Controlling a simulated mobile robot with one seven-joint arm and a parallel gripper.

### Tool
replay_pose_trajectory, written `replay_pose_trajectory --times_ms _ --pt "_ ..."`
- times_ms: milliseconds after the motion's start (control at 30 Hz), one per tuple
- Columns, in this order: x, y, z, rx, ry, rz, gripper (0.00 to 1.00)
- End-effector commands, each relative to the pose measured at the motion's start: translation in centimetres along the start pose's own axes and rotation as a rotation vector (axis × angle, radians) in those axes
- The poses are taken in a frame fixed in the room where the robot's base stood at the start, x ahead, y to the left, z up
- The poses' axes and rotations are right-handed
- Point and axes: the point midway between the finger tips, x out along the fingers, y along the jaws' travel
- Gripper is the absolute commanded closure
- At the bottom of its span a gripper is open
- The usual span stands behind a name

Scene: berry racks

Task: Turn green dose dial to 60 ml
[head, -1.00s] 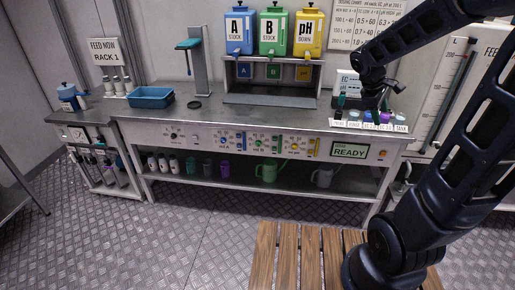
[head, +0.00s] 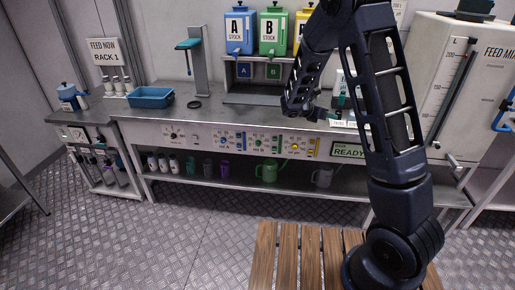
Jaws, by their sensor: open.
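The green dose dial (head: 258,142) is a small round knob on the pale front panel of the bench. A blue dial (head: 222,139) is to its left and a yellow dial (head: 294,146) to its right. The green dial's pointer and scale marks are too small to read. My gripper (head: 316,114) is open, above the bench's front edge, up and to the right of the green dial and apart from it. Its fingers are small and partly hidden by my wrist.
A lit READY display (head: 348,150) is on the panel's right, partly behind my arm. Blue A (head: 239,32) and green B (head: 273,33) stock tanks stand above the bench. A blue tray (head: 151,97) is at left. Green (head: 267,171) and grey (head: 322,177) cans stand on the lower shelf.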

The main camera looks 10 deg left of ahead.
Motion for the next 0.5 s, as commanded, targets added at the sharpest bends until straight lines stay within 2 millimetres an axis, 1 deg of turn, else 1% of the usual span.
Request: replay_pose_trajectory --times_ms 33,100,267,300,367,500 --pt "-0.3 1.7 -1.1 -0.067 -0.038 0.019 0.50" --pt "-0.6 3.8 -2.2 -0.157 -0.093 0.046 0.50" --pt "-1.7 8.5 -5.2 -0.360 -0.222 0.105 0.50" --pt "-2.0 9.6 -6.1 -0.410 -0.256 0.119 0.50" --pt "-2.6 11.3 -7.4 -0.486 -0.309 0.140 0.50" --pt "-4.0 15.1 -10.9 -0.659 -0.436 0.187 0.50"
